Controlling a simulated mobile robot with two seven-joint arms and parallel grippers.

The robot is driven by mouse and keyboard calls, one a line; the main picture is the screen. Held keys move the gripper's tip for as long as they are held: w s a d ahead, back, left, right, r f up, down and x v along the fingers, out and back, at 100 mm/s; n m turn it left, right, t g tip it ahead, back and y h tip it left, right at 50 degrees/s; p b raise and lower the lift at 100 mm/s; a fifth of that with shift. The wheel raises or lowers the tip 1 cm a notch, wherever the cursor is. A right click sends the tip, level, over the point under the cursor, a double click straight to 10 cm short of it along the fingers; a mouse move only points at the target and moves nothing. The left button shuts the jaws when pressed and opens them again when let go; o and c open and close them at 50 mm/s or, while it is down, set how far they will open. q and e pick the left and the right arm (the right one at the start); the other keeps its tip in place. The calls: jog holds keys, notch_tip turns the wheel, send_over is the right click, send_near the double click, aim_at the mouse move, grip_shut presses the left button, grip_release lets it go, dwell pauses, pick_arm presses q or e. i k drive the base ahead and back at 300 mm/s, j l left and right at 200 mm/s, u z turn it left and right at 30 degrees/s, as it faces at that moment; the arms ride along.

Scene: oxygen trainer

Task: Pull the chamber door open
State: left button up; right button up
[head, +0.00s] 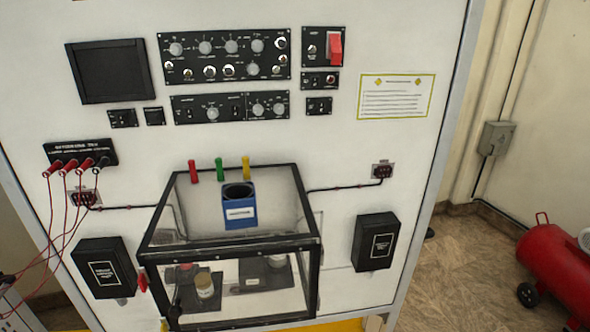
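The chamber (236,245) is a clear box with a black frame, mounted low on the white panel. Its front door (245,285) is a clear pane in a black frame and looks closed against the box. A dark upright part, possibly the handle (177,300), shows near the door's left edge. A red knob (142,281) sits at the chamber's left side. Through the panes I see a small jar with a pale lid (204,284) and dark fixtures. The door's lower edge is close to the picture's bottom. Neither of my grippers is in view.
A blue holder (239,207) and red, green and yellow pegs are at the chamber's top. Black boxes (104,268) (375,242) flank it. Red leads (62,220) hang at left. A red tank (556,262) stands on the floor at right, with open floor beside the panel.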

aim_at(175, 311)
jog(key=j+u, duration=0.45)
jog(key=j, duration=0.3)
jog(key=j+u, duration=0.45)
jog(key=j, duration=0.3)
